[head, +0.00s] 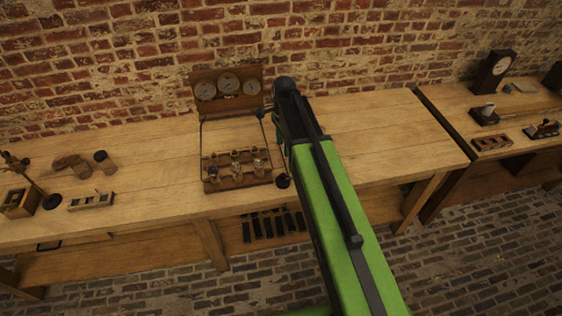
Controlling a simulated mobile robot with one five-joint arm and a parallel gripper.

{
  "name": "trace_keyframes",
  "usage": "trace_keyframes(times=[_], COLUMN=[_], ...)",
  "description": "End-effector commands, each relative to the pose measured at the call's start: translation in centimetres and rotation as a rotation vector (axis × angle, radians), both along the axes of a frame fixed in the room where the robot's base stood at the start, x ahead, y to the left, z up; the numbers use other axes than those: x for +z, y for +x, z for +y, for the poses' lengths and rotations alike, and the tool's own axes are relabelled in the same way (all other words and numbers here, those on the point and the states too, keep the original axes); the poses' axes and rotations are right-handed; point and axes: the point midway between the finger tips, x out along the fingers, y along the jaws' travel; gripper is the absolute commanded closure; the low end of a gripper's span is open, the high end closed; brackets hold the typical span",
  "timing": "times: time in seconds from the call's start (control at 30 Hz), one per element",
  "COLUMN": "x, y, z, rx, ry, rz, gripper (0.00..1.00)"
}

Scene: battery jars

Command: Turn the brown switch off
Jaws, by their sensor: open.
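A wooden apparatus stands on the long bench, with a back panel (226,87) bearing three round dials and a front rack (212,186) holding several small glass jars. Thin rods or wires join the two. I cannot pick out a brown switch with certainty or see its position. A pale block with small fittings (91,201) lies on the bench at left. My gripper (272,148) is open and empty beside the apparatus's right side, its dark round tips spread apart. Whether it touches the apparatus is unclear. My green arm hides part of the bench to the right.
A second table at right holds a clock (494,72), a brown tray (492,142) and small devices (543,130). The bench right of my arm is clear.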

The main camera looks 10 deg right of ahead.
Motion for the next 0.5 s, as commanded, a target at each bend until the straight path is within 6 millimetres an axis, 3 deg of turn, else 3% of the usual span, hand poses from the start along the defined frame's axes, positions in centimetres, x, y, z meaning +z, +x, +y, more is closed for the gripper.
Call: trace_keyframes(times=[0.27,0.5], x=[-0.3,-3.3], y=[0.0,0.0], z=[0.0,-0.1], rx=[0.000,-0.001], ry=[0.000,0.000], rz=[0.000,0.000], gripper=[0.52,0.52])
